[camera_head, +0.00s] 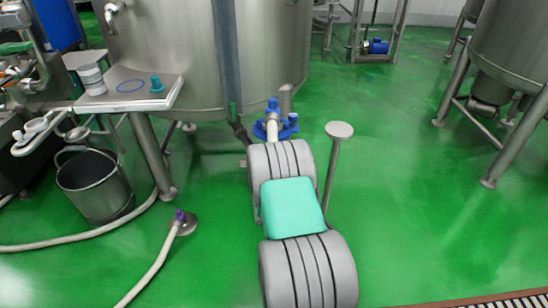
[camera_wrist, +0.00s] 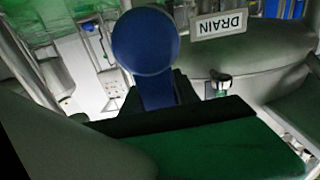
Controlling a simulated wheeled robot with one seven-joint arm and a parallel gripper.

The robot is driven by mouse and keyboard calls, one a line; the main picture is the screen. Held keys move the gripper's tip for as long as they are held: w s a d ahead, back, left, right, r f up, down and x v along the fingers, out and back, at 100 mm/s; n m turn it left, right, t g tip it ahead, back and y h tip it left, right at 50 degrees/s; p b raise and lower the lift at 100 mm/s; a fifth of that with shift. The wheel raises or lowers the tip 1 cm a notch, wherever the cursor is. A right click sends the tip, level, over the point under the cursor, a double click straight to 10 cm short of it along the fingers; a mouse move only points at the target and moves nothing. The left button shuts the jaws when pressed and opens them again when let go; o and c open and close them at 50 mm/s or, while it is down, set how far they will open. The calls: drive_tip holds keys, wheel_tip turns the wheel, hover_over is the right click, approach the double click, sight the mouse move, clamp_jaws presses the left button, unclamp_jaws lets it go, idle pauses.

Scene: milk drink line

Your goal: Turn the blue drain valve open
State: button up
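The blue drain valve (camera_head: 273,105) is low at the front of the large steel tank (camera_head: 170,45) in the head view. Blue parts spread to both sides of its pale stub. In the wrist view the round blue knob (camera_wrist: 145,40) and its short stem stand at upper centre, with an upside-down DRAIN label (camera_wrist: 219,25) to the right. Dark parts of my gripper (camera_wrist: 158,92) lie close on both sides of the blue stem. The wrist view does not show whether they press on it. My arm hides part of the valve area in the head view.
A steel shelf (camera_head: 140,100) with cups stands at left above a bucket (camera_head: 95,185). A hose (camera_head: 150,265) with a purple end lies on the floor. A round-topped post (camera_head: 337,150) stands just right of my arm. Green floor is open at right.

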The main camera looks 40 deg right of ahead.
drive_tip(key=o, duration=0.4)
drive_tip(key=shift+s, duration=0.1)
drive_tip(key=b+v, duration=0.1)
drive_tip(key=v, duration=0.6)
drive_tip(key=shift+s+a, duration=0.25)
drive_tip(key=shift+s, duration=0.05)
